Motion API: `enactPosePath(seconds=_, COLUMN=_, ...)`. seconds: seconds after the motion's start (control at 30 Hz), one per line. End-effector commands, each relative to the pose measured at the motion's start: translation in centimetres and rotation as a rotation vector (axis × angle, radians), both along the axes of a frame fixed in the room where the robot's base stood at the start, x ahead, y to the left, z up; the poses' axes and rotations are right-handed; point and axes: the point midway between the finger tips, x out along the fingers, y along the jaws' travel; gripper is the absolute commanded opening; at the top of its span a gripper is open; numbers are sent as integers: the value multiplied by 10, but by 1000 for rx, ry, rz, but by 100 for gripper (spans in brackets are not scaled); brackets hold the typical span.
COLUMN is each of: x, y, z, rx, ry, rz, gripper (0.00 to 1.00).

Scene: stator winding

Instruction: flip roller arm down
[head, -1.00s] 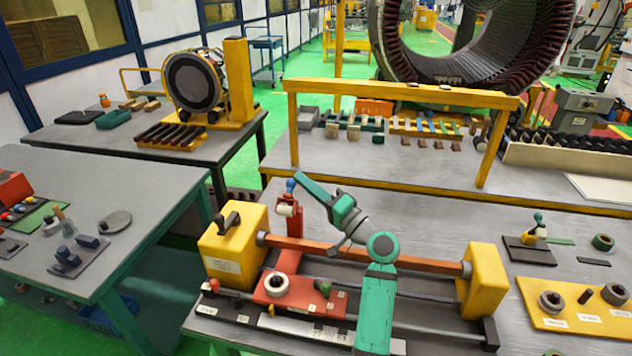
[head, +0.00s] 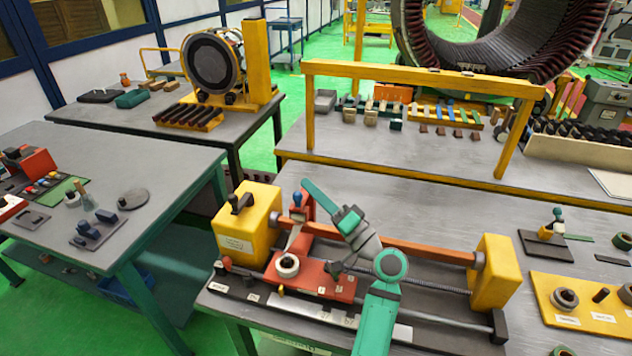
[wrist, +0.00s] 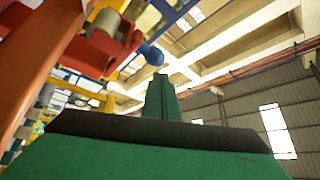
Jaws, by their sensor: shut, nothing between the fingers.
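The roller arm is a red part (head: 308,207) with a blue knob (head: 297,198), standing behind the red carriage (head: 312,279) near the left end of the winding fixture. In the wrist view, its red body (wrist: 95,50), pale roller (wrist: 108,22) and blue knob (wrist: 151,54) show at the upper left. My gripper (head: 306,184) is shut and empty, its green fingers slanting up and left with the tips close to the knob. In the wrist view, the fingers (wrist: 162,95) are together just below the knob. I cannot tell whether they touch it.
An orange bar (head: 430,253) runs between two yellow end blocks (head: 246,222) and (head: 495,272). A spool-like ring (head: 287,266) sits on the carriage. A yellow plate of parts (head: 580,305) lies at right. A yellow gantry (head: 420,75) stands behind.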

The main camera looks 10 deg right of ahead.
Motion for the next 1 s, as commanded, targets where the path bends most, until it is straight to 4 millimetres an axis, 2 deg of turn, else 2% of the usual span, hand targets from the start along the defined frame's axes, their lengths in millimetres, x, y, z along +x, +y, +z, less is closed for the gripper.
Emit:
enactPosePath(seconds=0.43, x=-9, y=4, z=-15, rx=0, ry=0, rz=0, gripper=0)
enactPosePath(seconds=1.0, x=-9, y=9, z=-20, rx=-3, ry=7, rz=8, gripper=0)
